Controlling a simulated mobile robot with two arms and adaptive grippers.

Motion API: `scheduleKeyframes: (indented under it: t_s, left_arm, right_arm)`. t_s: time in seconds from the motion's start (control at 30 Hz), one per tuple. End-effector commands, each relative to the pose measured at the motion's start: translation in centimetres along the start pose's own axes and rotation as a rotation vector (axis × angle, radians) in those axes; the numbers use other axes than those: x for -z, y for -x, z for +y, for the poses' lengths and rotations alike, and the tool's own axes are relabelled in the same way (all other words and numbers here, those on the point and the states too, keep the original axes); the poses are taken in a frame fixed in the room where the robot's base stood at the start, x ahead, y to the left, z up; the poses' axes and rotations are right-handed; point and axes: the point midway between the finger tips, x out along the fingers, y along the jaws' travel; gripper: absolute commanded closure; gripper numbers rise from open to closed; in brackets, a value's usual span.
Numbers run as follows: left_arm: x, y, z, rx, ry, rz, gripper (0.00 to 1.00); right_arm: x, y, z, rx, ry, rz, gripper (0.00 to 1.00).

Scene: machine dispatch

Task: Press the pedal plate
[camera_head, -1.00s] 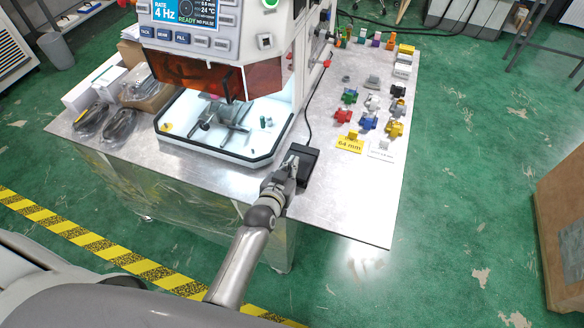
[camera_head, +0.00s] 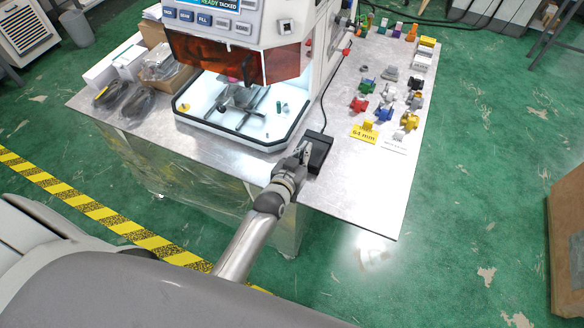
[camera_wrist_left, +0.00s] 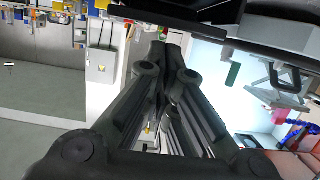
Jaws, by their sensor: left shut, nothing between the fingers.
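The pedal plate (camera_head: 320,149) is part of a small black pedal unit on the front of the metal table, right of the machine's white tray. A black cable runs back from it. My left gripper (camera_head: 304,153) is at the pedal's left side, overlapping its edge in the head view. I cannot tell whether it touches the plate. In the left wrist view the gripper's fingers (camera_wrist_left: 165,50) are together with nothing between them. A dark edge crosses the top of that view; I cannot tell if it is the pedal. My right gripper is not in view.
The machine (camera_head: 235,50) with an orange shield stands behind, its white tray (camera_head: 265,143) holding a metal fixture. Several coloured parts and a yellow "64 mm" label (camera_head: 363,134) lie to the right. Bagged items (camera_head: 125,100) lie left. Bare table (camera_head: 365,190) lies right of the pedal.

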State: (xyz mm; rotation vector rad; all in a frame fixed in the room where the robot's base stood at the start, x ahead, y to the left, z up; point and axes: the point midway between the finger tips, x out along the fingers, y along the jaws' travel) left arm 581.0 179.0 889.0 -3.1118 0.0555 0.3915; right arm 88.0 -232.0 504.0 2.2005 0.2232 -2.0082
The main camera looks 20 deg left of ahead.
Motion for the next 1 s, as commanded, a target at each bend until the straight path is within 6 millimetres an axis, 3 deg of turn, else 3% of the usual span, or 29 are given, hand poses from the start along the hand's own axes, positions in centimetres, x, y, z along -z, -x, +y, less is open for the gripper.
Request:
scheduleKeyframes:
  t_s: [0.03,0.07,0.1,0.13,0.4,0.6,1.0]
  left_arm:
    - [1.8,0.1,-0.2,0.000,-0.001,0.003,1.00]
    - [2.2,0.1,-0.2,0.000,-0.001,0.004,1.00]
    - [0.8,1.0,-0.2,0.000,0.000,0.000,1.00]
    - [0.7,1.6,-0.2,0.000,0.000,0.000,1.00]
    - [0.6,6.5,-0.1,0.000,0.000,0.003,1.00]
    - [0.7,9.0,-0.1,0.000,0.000,0.005,1.00]
    - [0.8,9.9,-0.1,0.000,0.000,0.006,1.00]
  right_arm:
    - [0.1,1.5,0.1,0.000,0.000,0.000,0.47]
    - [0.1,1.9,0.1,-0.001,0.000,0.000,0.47]
    - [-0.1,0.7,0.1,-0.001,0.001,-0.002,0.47]
    - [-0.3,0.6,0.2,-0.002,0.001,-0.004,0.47]
    - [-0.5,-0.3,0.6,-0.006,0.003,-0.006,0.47]
    - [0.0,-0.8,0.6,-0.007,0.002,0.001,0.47]
    - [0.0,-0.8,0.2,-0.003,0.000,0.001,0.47]
